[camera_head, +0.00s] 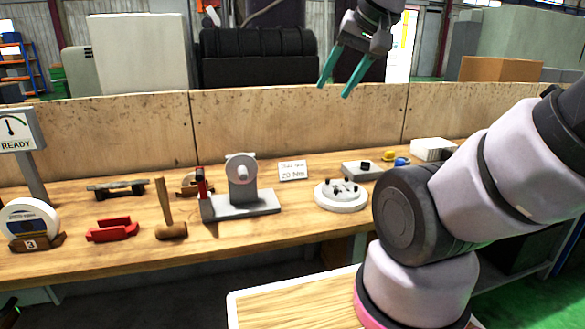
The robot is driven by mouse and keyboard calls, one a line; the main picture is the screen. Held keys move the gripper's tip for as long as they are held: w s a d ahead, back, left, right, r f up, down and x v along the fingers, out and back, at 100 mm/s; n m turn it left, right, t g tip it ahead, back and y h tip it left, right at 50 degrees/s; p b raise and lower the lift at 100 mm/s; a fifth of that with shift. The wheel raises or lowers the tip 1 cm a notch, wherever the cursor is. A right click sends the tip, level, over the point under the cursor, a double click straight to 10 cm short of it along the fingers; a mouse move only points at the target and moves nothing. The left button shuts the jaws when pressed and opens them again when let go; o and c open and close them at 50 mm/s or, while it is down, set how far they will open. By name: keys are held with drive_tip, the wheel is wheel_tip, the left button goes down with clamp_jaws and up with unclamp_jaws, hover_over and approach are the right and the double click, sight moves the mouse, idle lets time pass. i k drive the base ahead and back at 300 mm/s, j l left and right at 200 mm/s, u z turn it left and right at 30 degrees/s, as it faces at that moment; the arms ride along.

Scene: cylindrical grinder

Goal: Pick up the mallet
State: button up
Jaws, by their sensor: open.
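The mallet (170,229) stands on the wooden workbench, left of centre. Its brown head rests on the bench top and its handle points up, tilted slightly left. My gripper (334,89) is high above the back of the bench, up and to the right of the mallet and well apart from it. Its two green fingers are spread and empty, pointing down. Nothing hides the mallet.
A red bracket (112,230) lies close left of the mallet. A grey grinder fixture (243,200) stands close right. A round white plate (341,195) sits further right. A wooden back panel (290,125) runs behind the bench (290,232). A gauge sign (15,130) stands far left.

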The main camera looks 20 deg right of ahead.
sight(169, 229)
drive_tip(key=k+j+u, duration=0.1)
drive_tip(key=u, duration=0.3)
drive_tip(key=k+j+u, duration=0.15)
drive_tip(key=u, duration=0.2)
drive_tip(key=k+j+u, duration=0.1)
drive_tip(key=u, duration=0.3)
drive_tip(key=j+u, duration=0.35)
drive_tip(key=k+l, duration=0.05)
